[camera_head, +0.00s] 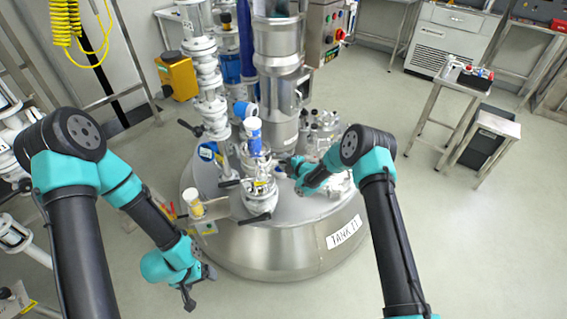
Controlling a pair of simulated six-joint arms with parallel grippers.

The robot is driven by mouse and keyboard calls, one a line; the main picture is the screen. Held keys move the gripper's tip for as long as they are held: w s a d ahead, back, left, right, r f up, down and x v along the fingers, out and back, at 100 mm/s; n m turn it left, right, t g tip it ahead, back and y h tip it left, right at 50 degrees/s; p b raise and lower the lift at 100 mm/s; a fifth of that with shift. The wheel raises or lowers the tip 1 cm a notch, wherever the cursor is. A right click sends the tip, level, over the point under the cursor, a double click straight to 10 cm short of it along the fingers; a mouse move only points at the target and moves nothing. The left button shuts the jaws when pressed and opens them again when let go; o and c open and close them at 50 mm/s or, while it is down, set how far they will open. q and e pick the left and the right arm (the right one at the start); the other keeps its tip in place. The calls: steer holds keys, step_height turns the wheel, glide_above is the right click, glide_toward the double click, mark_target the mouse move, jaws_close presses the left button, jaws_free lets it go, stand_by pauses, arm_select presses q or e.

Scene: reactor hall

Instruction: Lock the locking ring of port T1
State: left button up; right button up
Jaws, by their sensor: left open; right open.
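The steel tank (280,255) with a label (343,233) reading like "TANK T1" stands in the middle. Several ports and fittings rise from its lid. A port (260,195) with clamp parts and a black handle (255,218) sits near the front of the lid. I cannot tell which part is the locking ring of T1 or whether it is locked. My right gripper (287,166) is open close to the fittings behind this port; contact is unclear. My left gripper (198,287) is open and empty, low in front of the tank's left side.
A white cylinder with a yellow band (193,203) stands on a small bracket at the lid's left edge. White valve piping (207,75) and a steel column (279,60) rise behind. A metal side table (455,85) stands right.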

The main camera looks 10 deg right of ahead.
steer(key=shift+w+a, duration=0.15)
steer(key=shift+a, duration=0.05)
jaws_close()
stand_by(0.3)
